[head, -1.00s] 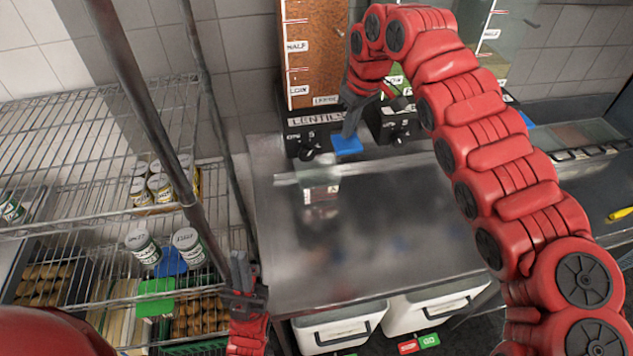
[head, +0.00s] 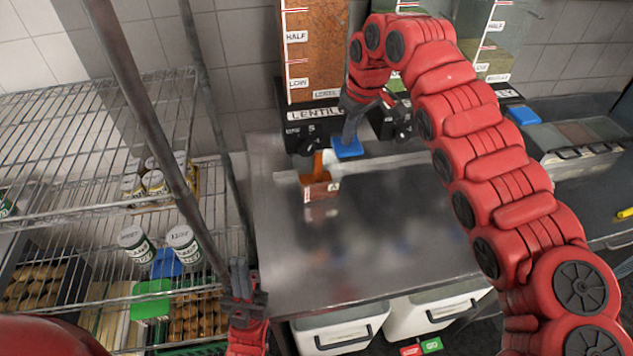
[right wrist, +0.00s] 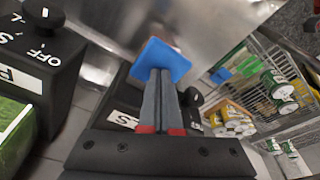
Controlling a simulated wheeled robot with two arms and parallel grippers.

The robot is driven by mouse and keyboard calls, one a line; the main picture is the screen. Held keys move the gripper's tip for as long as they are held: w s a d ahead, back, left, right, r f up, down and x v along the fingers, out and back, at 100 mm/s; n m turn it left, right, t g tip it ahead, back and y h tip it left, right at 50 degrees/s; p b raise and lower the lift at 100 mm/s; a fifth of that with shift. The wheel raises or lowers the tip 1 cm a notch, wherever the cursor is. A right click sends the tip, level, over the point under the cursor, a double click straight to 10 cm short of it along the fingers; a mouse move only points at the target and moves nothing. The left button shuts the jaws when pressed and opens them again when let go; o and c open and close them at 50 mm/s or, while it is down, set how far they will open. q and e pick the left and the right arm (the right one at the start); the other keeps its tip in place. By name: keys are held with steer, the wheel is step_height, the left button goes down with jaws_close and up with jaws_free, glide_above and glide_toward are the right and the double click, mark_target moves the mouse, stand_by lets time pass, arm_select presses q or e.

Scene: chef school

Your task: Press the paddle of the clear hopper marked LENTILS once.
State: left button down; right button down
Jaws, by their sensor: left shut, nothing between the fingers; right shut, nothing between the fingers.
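The clear hopper marked LENTILS (head: 318,55) is filled with orange-brown lentils and stands on a black base (head: 308,133) at the back of the steel counter. Its blue paddle (head: 347,149) sticks out in front; it also shows in the right wrist view (right wrist: 163,60). My right gripper (head: 350,134) is shut and empty, its fingertips at the paddle and seemingly touching it. A small clear container (head: 321,188) stands below the base front, with orange lentils in it. My left gripper (head: 242,282) is shut and empty, low beside the counter's left edge.
A second hopper with green contents (head: 495,40) and its own blue paddle (head: 522,115) stands to the right. A wire rack (head: 85,150) with cans is at left. White bins (head: 345,328) sit below the counter. The counter's middle (head: 390,235) is clear.

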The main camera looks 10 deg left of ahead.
stand_by(0.4)
steer(key=shift+w+a+p+v, duration=0.15)
steer(key=shift+p+v, duration=0.35)
steer(key=shift+v, duration=0.5)
steer(key=shift+w+a+p+v, duration=0.15)
steer(key=shift+p+v, duration=0.3)
steer(key=shift+v, duration=0.5)
steer(key=shift+r, duration=0.1)
steer(key=p+v, duration=0.2)
steer(key=v, duration=0.1)
steer(key=p+v, duration=0.1)
steer(key=v, duration=0.1)
steer(key=shift+w+a, duration=0.3)
steer(key=shift+a, duration=0.1)
